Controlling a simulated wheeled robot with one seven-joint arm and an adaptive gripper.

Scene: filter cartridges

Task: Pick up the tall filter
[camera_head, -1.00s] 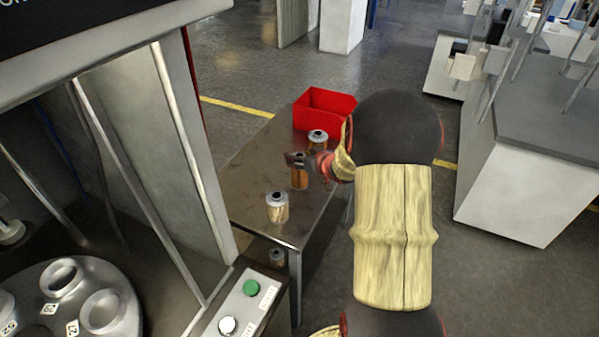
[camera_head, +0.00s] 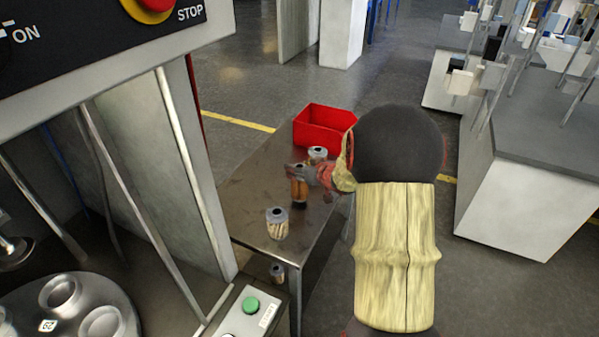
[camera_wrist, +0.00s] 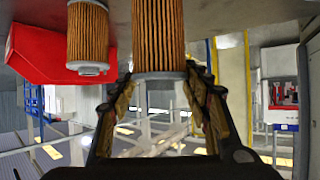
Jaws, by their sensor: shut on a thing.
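The tall filter (camera_head: 299,188), a slim brown pleated cartridge with a dark top, stands upright at the middle of the metal table. My gripper (camera_head: 301,172) reaches it from the right and is shut around its upper part. In the wrist view, the filter's brown pleats (camera_wrist: 158,38) and pale end cap lie between the two fingers of my gripper (camera_wrist: 161,82). Whether its base touches the table cannot be told. A wider pale filter (camera_head: 277,224) stands nearer on the table. Another filter (camera_head: 317,153) stands behind, partly hidden by my gripper; a brown one also shows in the wrist view (camera_wrist: 88,38).
A red bin (camera_head: 324,132) stands at the table's far end. The table (camera_head: 245,200) is bare on its left side. Another small filter (camera_head: 277,272) shows below the table's front edge. A machine with a rotary plate (camera_head: 62,310) stands at the left front.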

